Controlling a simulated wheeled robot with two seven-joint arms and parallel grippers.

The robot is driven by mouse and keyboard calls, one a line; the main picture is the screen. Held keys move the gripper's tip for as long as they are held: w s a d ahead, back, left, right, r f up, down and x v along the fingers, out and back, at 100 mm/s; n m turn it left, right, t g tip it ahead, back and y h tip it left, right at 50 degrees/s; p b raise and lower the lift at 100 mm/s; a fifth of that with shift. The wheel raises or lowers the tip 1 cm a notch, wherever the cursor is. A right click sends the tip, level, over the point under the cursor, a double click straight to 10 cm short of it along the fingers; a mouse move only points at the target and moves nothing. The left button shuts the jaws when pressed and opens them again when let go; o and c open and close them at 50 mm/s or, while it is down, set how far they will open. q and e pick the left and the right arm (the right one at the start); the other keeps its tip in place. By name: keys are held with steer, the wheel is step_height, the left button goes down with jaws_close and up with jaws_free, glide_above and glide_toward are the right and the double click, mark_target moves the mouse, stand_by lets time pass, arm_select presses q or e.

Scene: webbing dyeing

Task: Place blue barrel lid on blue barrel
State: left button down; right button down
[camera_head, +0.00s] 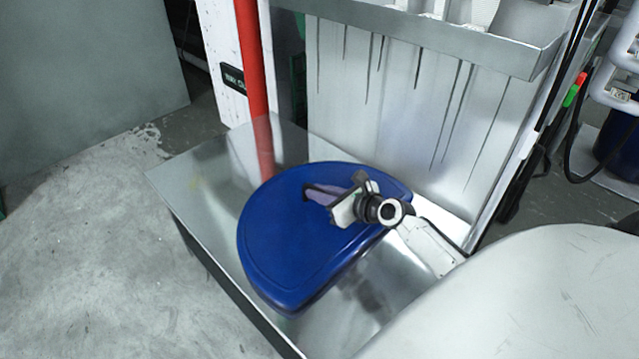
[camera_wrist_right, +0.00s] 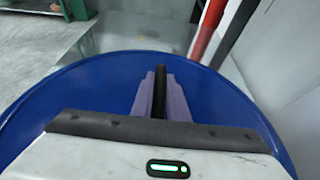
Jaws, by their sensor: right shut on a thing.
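The blue barrel lid (camera_head: 300,235) is a flat blue half-round piece in the head view, over a shiny metal platform. My right gripper (camera_head: 318,195) is over the lid, with its fingers shut on the lid's handle. In the right wrist view the lid (camera_wrist_right: 90,105) fills the middle, and the fingers (camera_wrist_right: 158,95) close on a dark bar at its centre. I cannot tell whether the lid rests on the platform or is held just above it. At the right edge of the head view, part of a dark blue barrel-like object (camera_head: 617,150) shows. My left gripper is not in view.
The metal platform (camera_head: 190,185) has bare surface left of the lid. A red pipe (camera_head: 252,60) rises behind it, beside a white machine panel (camera_head: 400,110) with a metal ledge (camera_head: 460,45) above. Concrete floor (camera_head: 90,260) is open at the left. Black cables hang at the right.

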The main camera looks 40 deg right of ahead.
steer(key=shift+w, duration=0.1)
steer(key=c, duration=2.2)
jaws_free()
steer(key=shift+f, duration=0.3)
steer(key=o, duration=0.5)
steer(key=shift+r, duration=0.15)
